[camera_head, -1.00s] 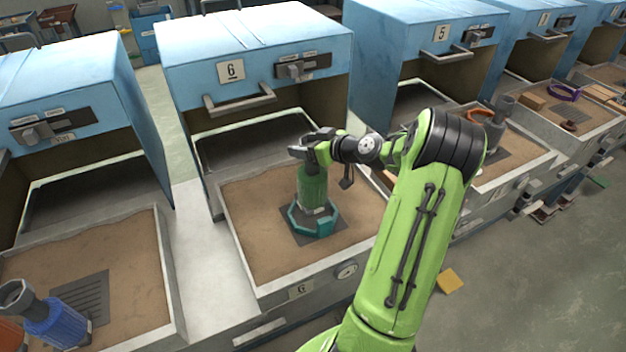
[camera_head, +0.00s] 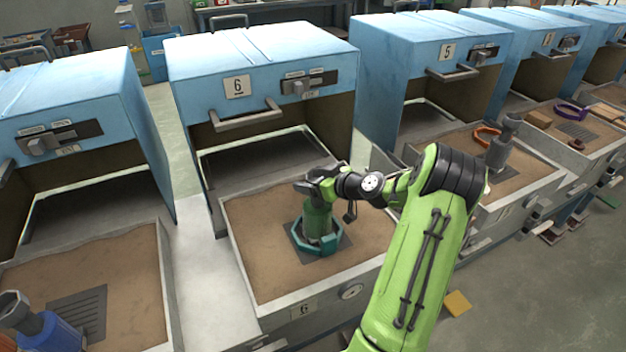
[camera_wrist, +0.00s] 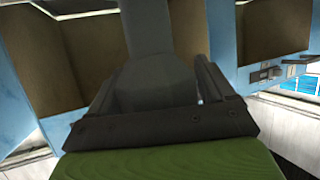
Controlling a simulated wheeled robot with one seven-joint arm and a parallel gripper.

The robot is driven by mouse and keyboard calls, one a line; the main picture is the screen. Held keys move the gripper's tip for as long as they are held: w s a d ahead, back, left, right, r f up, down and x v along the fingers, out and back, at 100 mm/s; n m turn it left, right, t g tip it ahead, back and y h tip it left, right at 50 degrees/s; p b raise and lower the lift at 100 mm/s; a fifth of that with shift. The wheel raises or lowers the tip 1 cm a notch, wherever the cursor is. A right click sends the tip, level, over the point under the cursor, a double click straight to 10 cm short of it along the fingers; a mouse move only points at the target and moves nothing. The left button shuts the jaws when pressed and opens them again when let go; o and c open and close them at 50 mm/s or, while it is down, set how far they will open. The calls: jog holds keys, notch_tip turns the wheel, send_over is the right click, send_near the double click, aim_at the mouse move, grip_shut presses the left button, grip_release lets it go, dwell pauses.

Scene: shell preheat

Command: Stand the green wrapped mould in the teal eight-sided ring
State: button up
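The green wrapped mould (camera_head: 318,224) is upright inside the teal eight-sided ring (camera_head: 303,246), on the sand bed of bay 6. The ring's near wall hides its foot, so I cannot tell if it rests on the bottom. My gripper (camera_head: 316,186) is at the mould's top and appears shut on its grey neck. In the wrist view, the grey neck (camera_wrist: 150,75) rises between the dark fingers, above the green wrap (camera_wrist: 165,165).
The bay 6 hood (camera_head: 262,65) stands open behind my gripper. A blue mould (camera_head: 52,335) stands in the left bay. The right bay holds a grey mould (camera_head: 500,148) and an orange ring (camera_head: 486,136). Sand around the teal ring is clear.

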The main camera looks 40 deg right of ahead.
jog(key=shift+o, duration=1)
jog(key=shift+r+p, duration=0.25)
jog(key=shift+p, duration=0.05)
jog(key=v, duration=1.2)
jog(key=a+r+n+g, duration=0.15)
jog(key=a+g, duration=0.25)
jog(key=a, duration=0.7)
jog(key=a+r+n+g, duration=0.1)
jog(key=a+r+g, duration=0.2)
jog(key=a, duration=0.8)
jog(key=s+a+r+m, duration=0.2)
jog(key=s+a, duration=0.2)
jog(key=s, duration=0.4)
jog(key=s+a+r+m+h, duration=0.1)
jog(key=s+a+r, duration=0.1)
jog(key=s+a, duration=0.3)
jog(key=s+p, duration=0.1)
jog(key=s, duration=0.2)
jog(key=shift+r+m+g, duration=0.2)
jog(key=shift+m+g, duration=0.15)
jog(key=shift+g, duration=0.05)
